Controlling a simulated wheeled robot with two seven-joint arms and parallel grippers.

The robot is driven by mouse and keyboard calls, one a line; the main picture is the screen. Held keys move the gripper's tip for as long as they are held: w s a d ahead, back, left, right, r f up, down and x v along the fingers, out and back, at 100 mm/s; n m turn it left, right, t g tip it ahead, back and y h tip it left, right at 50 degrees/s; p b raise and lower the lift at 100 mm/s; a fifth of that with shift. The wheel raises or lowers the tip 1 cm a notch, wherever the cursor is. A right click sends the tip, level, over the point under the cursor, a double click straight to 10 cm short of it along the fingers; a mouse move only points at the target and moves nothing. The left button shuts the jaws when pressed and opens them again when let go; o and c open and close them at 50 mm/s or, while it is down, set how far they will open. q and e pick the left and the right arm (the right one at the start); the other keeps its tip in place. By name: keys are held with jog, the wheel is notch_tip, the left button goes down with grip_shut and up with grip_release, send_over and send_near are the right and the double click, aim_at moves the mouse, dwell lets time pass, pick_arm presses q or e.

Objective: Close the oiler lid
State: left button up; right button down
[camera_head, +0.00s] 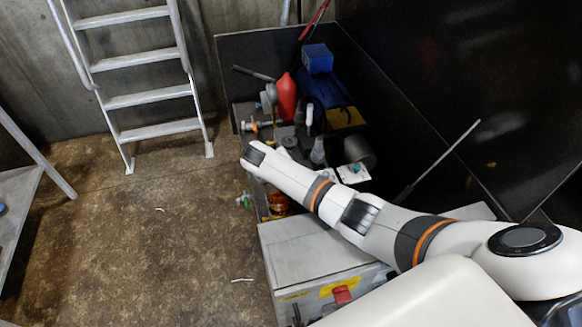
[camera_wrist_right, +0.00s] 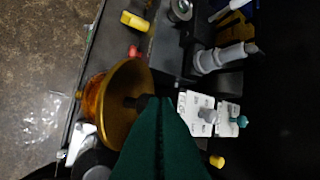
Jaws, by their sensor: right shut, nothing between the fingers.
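The oiler, amber and round, shows at the left of centre in the right wrist view (camera_wrist_right: 103,95), with a wide yellow-brown disc or bowl-like part, possibly its lid (camera_wrist_right: 127,80), turned towards the camera. I cannot tell for certain how far the lid stands open. In the head view, a small amber glass part, likely the oiler (camera_head: 278,203), sits behind the grey box. My right gripper (camera_wrist_right: 155,104) has dark green fingers, shut and empty, overlapping the disc's right edge. I cannot tell whether they touch it. My forearm hides the right gripper in the head view. My left gripper is not in view.
A grey box (camera_head: 300,247) with a red switch (camera_head: 342,294) stands in front. Behind are a red bottle (camera_head: 287,97), a blue block (camera_head: 317,59) and fittings. White switches (camera_wrist_right: 197,105) lie right of my fingers. Dark panels close the right side; floor is free at left.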

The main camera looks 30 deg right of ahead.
jog(key=w+a+f+n+h+b, duration=0.1)
jog(key=a+f+h+b, duration=0.3)
jog(key=b, duration=0.5)
jog(key=shift+w+a+f, duration=0.15)
jog(key=shift+a+f, duration=0.4)
jog(key=shift+a, duration=0.1)
jog(key=shift+g, duration=0.3)
